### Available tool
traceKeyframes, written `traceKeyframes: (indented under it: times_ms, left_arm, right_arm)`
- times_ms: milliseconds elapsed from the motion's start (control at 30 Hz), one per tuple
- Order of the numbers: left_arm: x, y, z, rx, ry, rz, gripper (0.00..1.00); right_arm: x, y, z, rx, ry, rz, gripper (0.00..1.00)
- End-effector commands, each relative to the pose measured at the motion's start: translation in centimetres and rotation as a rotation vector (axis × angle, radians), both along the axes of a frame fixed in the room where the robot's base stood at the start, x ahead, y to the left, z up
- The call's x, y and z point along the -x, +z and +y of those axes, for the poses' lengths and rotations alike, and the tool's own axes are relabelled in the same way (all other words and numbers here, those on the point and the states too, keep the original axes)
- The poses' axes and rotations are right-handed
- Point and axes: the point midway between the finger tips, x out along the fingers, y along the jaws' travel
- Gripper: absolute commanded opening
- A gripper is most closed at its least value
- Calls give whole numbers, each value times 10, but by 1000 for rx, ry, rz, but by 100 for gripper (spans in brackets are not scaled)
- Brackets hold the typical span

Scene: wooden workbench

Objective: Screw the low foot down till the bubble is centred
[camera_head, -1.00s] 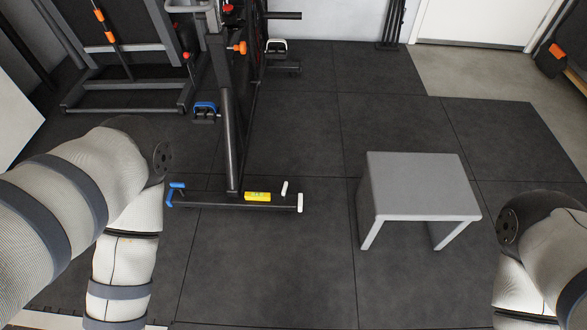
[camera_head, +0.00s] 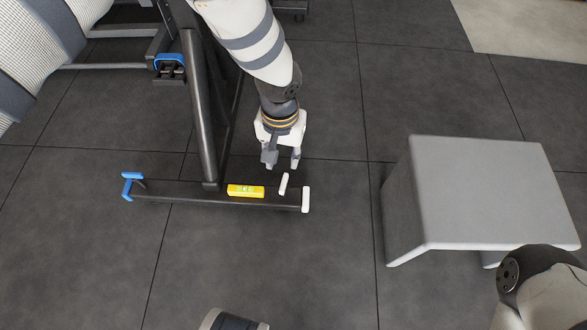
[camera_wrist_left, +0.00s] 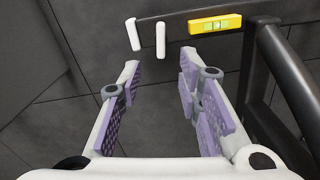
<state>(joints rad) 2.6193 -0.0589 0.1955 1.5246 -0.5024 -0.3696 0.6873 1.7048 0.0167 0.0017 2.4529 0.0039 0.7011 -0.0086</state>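The yellow spirit level (camera_head: 245,190) lies on the dark base beam (camera_head: 175,196) of the rack. It also shows in the left wrist view (camera_wrist_left: 215,24), with a green vial; the bubble is too small to read. A white bar-shaped piece (camera_head: 306,199) is at the beam's right end, and a second white piece (camera_head: 283,184) stands tilted just inside it. I cannot tell which is the foot's turning part. My left gripper (camera_head: 283,163) points down just behind these pieces, open and empty, its fingers (camera_wrist_left: 158,62) apart and short of them. My right gripper is out of view.
A blue-capped foot (camera_head: 130,184) is at the beam's left end. The rack's dark upright (camera_head: 198,100) rises left of my left gripper. A grey stool (camera_head: 480,190) stands to the right. The dark tiled floor between is clear.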

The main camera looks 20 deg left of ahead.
Motion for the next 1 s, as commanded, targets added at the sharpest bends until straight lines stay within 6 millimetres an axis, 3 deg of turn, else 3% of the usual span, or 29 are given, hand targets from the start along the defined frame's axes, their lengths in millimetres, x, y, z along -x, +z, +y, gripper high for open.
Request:
traceKeyframes:
  times_ms: [133,400,533,900,933,1000]
  left_arm:
    - [-4,-16,0,-5,3,-3,32]
    - [-3,-87,1,-4,2,-2,32]
    - [-3,-108,1,-4,2,-3,32]
    - [-3,-116,1,-4,3,-7,32]
    - [-3,-116,1,-4,3,-6,29]
    - [-3,-116,1,-4,3,-6,14]
  right_arm:
    - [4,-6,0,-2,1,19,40]
    - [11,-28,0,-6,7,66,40]
    - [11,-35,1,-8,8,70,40]
    - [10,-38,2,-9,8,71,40]
    - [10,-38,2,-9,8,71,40]
    - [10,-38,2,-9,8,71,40]
